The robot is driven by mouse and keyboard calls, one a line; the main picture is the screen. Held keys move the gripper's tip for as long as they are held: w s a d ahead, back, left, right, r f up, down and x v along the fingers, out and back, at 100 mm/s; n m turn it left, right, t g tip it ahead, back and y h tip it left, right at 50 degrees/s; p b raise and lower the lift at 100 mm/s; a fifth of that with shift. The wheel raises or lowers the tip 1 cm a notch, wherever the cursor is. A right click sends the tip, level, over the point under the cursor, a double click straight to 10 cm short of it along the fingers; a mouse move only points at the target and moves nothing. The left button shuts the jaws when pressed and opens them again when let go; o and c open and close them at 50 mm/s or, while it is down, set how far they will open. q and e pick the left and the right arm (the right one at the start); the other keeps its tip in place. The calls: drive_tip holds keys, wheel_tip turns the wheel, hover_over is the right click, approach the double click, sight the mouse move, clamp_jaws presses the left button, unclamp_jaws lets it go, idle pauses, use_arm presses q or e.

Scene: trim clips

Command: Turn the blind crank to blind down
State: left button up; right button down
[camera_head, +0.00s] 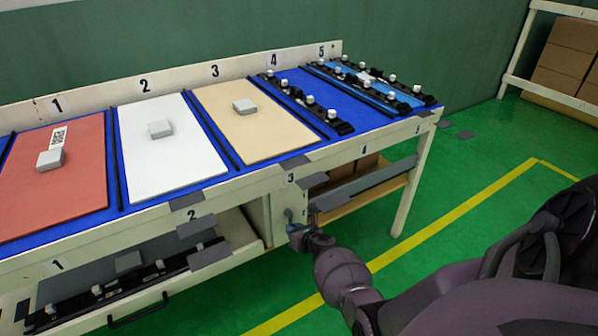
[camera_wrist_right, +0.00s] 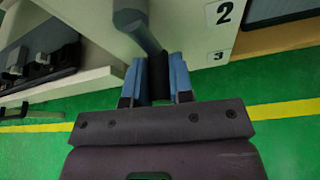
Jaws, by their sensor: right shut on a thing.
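The blind crank shows in the right wrist view as a grey arm (camera_wrist_right: 138,28) with a black handle grip (camera_wrist_right: 158,78). It sticks out from the white front of the bench. My right gripper (camera_wrist_right: 159,84) has its two blue-grey fingers shut around the black grip, one on each side. In the head view my right gripper (camera_head: 303,236) is small and dark at the bench front, below the label 3. Under the bench's right half, a grey panel (camera_head: 372,184) hangs across the opening; I cannot tell for sure that it is the blind. My left gripper is not in view.
The bench carries red (camera_head: 75,190), white (camera_head: 165,165) and tan (camera_head: 245,125) panels, and black clip strips (camera_head: 310,105) at the right. An open drawer (camera_head: 135,305) juts out at lower left. Green floor (camera_head: 465,185) with yellow lines is clear at right.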

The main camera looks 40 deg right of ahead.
drive_tip(key=m+y, duration=0.1)
drive_tip(key=a+m, duration=0.1)
drive_tip(key=shift+w+a+r+m+t+y, duration=0.2)
drive_tip(key=shift+a+m+t+y, duration=0.1)
drive_tip(key=shift+t+y, duration=0.1)
drive_tip(key=shift+w+a+r+m+t+y+p, duration=0.1)
drive_tip(key=shift+a+r+m+t+y+p, duration=0.1)
drive_tip(key=shift+a+m+y, duration=0.3)
drive_tip(key=shift+w+a+r+m+t+y+p, duration=0.1)
drive_tip(key=shift+m+t+y+p, duration=0.1)
drive_tip(key=shift+m, duration=0.5)
drive_tip(key=r+m+t, duration=0.2)
drive_tip(key=m, duration=0.4)
drive_tip(key=r+m+t, duration=0.2)
drive_tip(key=m, duration=0.4)
drive_tip(key=r+m+t, duration=0.2)
drive_tip(key=m, duration=0.4)
drive_tip(key=shift+a+r+m+t+h, duration=0.25)
drive_tip(key=shift+r+m+t+h, duration=0.05)
drive_tip(key=shift+m, duration=0.1)
drive_tip(key=shift+s+d+r+m+t+h, duration=0.15)
drive_tip(key=shift+m+h, duration=0.25)
drive_tip(key=shift+m, duration=0.3)
drive_tip(key=shift+w+d+r+m+t+h, duration=0.1)
drive_tip(key=shift+d+m+h, duration=0.1)
drive_tip(key=shift+m+h, duration=0.35)
drive_tip(key=shift+s+d+r+m+t+h, duration=0.15)
drive_tip(key=shift+m+h, duration=0.1)
drive_tip(key=shift+m, duration=0.6)
drive_tip(key=shift+m, duration=0.3)
